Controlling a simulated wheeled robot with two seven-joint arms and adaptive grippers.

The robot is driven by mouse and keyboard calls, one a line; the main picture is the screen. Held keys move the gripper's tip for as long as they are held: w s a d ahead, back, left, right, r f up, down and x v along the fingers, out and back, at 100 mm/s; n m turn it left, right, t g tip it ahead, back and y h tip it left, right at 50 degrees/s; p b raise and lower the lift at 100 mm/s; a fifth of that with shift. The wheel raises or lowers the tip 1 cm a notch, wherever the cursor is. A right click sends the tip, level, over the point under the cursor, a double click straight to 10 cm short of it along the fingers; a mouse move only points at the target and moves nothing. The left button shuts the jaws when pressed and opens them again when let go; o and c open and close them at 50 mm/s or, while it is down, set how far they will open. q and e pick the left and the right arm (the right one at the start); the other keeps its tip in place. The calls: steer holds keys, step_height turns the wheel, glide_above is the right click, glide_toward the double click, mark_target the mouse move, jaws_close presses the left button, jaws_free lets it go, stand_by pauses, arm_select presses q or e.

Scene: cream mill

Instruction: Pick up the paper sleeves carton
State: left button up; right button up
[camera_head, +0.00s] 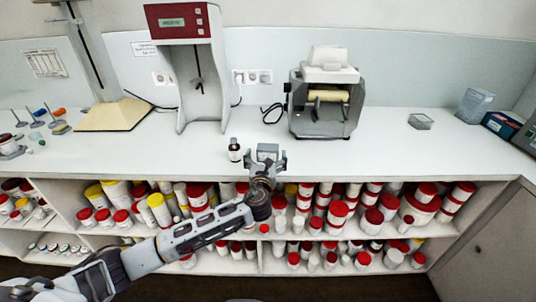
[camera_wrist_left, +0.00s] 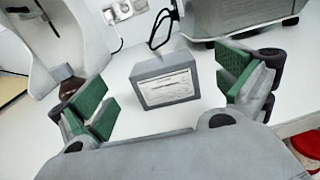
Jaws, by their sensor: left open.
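The paper sleeves carton (camera_wrist_left: 164,78) is a small grey box with a white printed label on its near face. In the left wrist view it stands on the white counter between and slightly beyond my green-padded fingers, with gaps on both sides. My left gripper (camera_wrist_left: 165,88) is open and empty, pointing at the carton. In the head view my left gripper (camera_head: 267,154) is over the counter's front edge, and I cannot clearly separate the carton from it there. My right gripper is not in view.
A dark bottle (camera_head: 234,150) stands just left of my left gripper; it shows beside the left finger in the wrist view (camera_wrist_left: 68,82). Behind are a red-topped machine (camera_head: 184,24) and a grey machine (camera_head: 322,118). Shelves of red-lidded jars lie below.

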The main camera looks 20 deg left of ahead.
mark_target(267, 151)
arm_select(q)
steer(key=shift+w, duration=0.35)
steer(key=shift+w, duration=0.1)
steer(key=shift+w+a+f, duration=0.1)
steer(key=shift+w+a, duration=0.05)
steer(key=shift+w, duration=0.65)
steer(key=shift+w+a, duration=0.2)
steer(key=shift+w, duration=0.65)
steer(key=shift+w+a+f, duration=0.1)
steer(key=shift+w+a, duration=0.05)
steer(key=shift+w, duration=0.65)
steer(key=c, duration=0.9)
